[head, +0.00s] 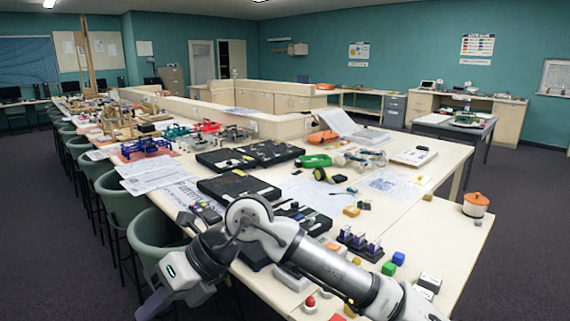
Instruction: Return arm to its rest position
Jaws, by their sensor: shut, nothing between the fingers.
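My arm (310,258) comes in from the bottom right, bends at a round joint (248,212) over the near part of the table and folds down to the left. My gripper (152,304) hangs at the lower left, beyond the table's left edge and in front of a green chair. It is shut and holds nothing. The fingertips are small and dark in this view. The arm hides part of the table top behind it.
The long table (440,207) holds open black cases (238,187), papers (150,174), purple pieces on a dark base (360,244), a green block (389,268) and an orange-lidded pot (475,204). Green chairs (155,240) line its left side. Dark carpet (525,240) is clear at right.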

